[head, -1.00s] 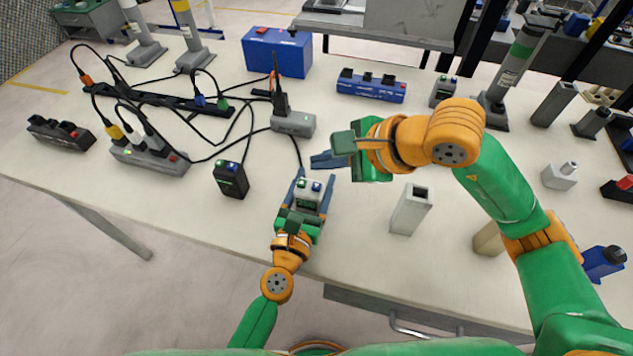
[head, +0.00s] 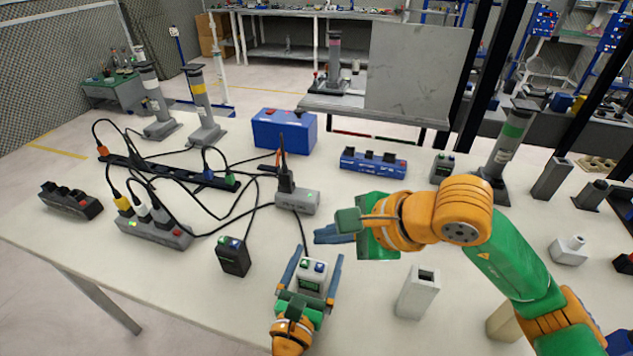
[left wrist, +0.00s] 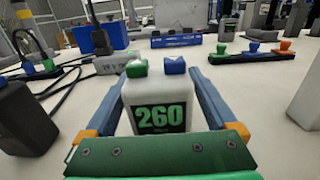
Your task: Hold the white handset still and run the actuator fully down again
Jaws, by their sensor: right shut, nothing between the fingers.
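The white handset (head: 312,275) stands upright on the table near the front edge. It has a green and a blue button on top and shows 260 in the left wrist view (left wrist: 160,100). My left gripper (head: 316,258) has one blue finger on each side of it, apart, with gaps visible. My right gripper (head: 328,234) is shut and empty, above and behind the handset. Grey actuator columns stand on the table: one with a green band (head: 513,130) at right, one with a yellow band (head: 198,88) and one with a white band (head: 152,90) at left. Which one belongs to the handset cannot be told.
A black handset (head: 233,257) stands left of the white one. Power strips (head: 153,232) and loose cables fill the left. A blue box (head: 284,131) and a blue strip (head: 373,163) lie behind. A grey square post (head: 417,293) stands right, beneath my right arm.

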